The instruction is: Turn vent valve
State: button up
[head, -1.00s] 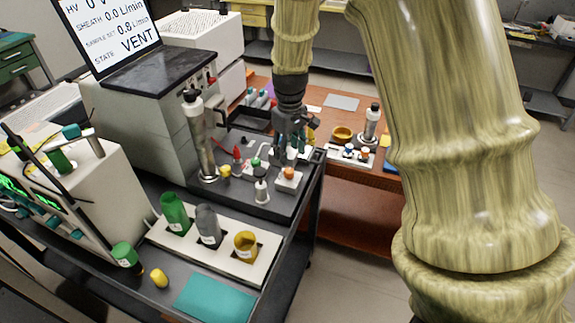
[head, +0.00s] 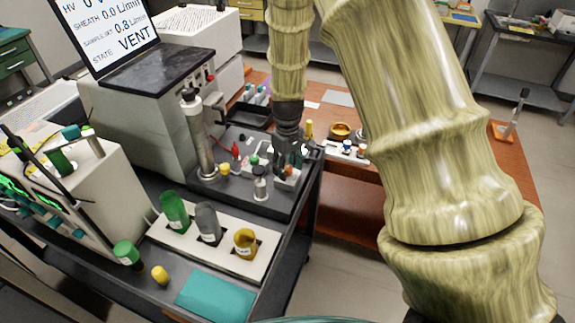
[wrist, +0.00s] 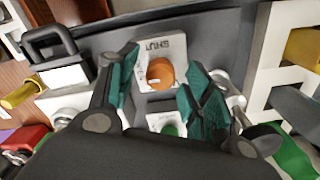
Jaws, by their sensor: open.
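An orange knob (wrist: 160,72) sits on a white block (wrist: 150,44) whose label appears to read SHUT, upside down in the wrist view. I cannot tell for certain that this is the vent valve. My gripper (wrist: 162,66) is open, with teal finger pads on the left and right of the knob and a visible gap on each side. A green knob (wrist: 170,130) on another white block lies nearer the palm, partly hidden. In the head view my gripper (head: 288,160) points down over the cart's right end, close above the orange knob (head: 289,170). A screen (head: 108,32) reads STATE VENT.
A tall metal cylinder (head: 198,135) stands farther left. A white rack (head: 225,255) with green, grey and yellow containers is nearer. A brown table (head: 470,180) lies to the right.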

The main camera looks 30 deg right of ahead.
jog(key=c, duration=1.1)
jog(key=shift+o, duration=0.2)
jog(key=shift+r+m, duration=0.1)
jog(key=shift+m, duration=0.2)
jog(key=m+p, duration=0.2)
jog(key=m, duration=0.2)
jog(key=m+p, duration=0.1)
jog(key=m, duration=0.4)
jog(key=m+p, duration=0.2)
jog(key=m, duration=0.2)
jog(key=shift+r, duration=0.1)
jog(key=shift+m+p, duration=0.5)
jog(key=shift+m, duration=1.6)
jog(key=shift+w, duration=0.1)
